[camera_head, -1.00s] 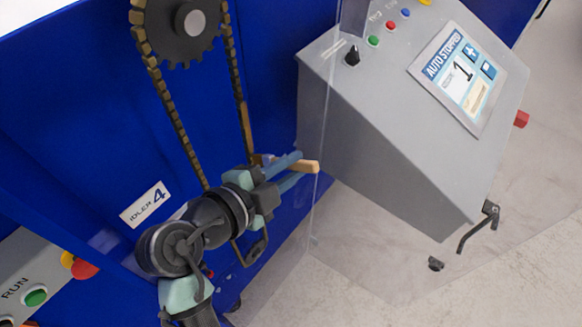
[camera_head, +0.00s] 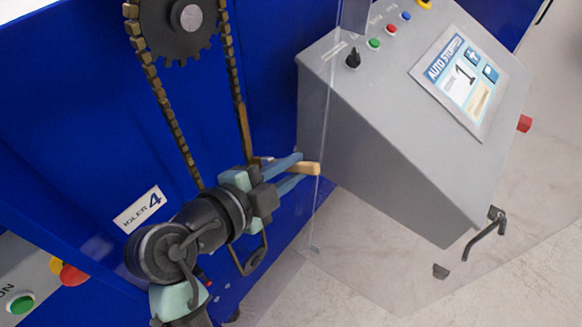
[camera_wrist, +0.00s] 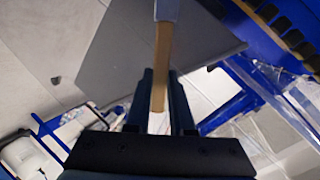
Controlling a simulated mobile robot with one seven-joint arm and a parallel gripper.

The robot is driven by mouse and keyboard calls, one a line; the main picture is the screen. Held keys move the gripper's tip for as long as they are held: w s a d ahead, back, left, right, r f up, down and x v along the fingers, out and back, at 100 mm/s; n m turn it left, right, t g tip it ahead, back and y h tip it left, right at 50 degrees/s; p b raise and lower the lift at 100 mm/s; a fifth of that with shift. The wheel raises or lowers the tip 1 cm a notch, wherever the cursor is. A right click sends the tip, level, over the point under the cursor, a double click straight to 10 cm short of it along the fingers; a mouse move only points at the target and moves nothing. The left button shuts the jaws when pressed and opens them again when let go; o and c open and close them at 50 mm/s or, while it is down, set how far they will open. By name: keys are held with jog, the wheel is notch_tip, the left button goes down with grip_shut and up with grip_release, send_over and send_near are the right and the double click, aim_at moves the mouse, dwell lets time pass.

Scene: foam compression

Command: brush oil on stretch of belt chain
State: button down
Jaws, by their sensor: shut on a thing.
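My gripper (camera_head: 296,168) is shut on a wooden-handled brush (camera_head: 311,169). In the wrist view the handle (camera_wrist: 161,65) stands between the dark fingers of my gripper (camera_wrist: 160,92) and runs up to a grey part at the top edge. The bristles cannot be made out. The belt chain (camera_head: 170,112) hangs in two strands from a dark sprocket (camera_head: 178,48). The right strand has a smoother orange-brown stretch (camera_head: 243,128) that ends just above my gripper. I cannot tell whether the brush touches it. Chain links (camera_wrist: 290,36) also show at the wrist view's upper right.
A grey control console (camera_head: 390,140) with a screen reading AUTO STOPPED (camera_head: 466,78) stands to the right. A clear panel (camera_head: 322,130) stands close to my gripper. A blue machine wall (camera_head: 70,140) with an "IDLER 4" label (camera_head: 140,209) is behind. A red button (camera_head: 70,274) is lower left.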

jog(key=shift+r, duration=0.9)
dwell(0.3)
jog(key=shift+s+d+f+b, duration=0.1)
jog(key=shift+s+d+b, duration=0.1)
jog(key=shift+d+b, duration=0.1)
jog(key=shift+s+d+b, duration=0.2)
jog(key=shift+s+d, duration=0.6)
jog(key=shift+d, duration=0.3)
jog(key=shift+s+d+b, duration=0.15)
jog(key=shift+s+d, duration=0.65)
jog(key=shift+d, duration=0.25)
jog(key=shift+s+d+b, duration=0.2)
jog(key=shift+s+d, duration=0.25)
jog(key=shift+d, duration=0.15)
jog(key=shift+s+d+b, duration=0.2)
jog(key=shift+s+d, duration=0.2)
jog(key=shift+d, duration=0.2)
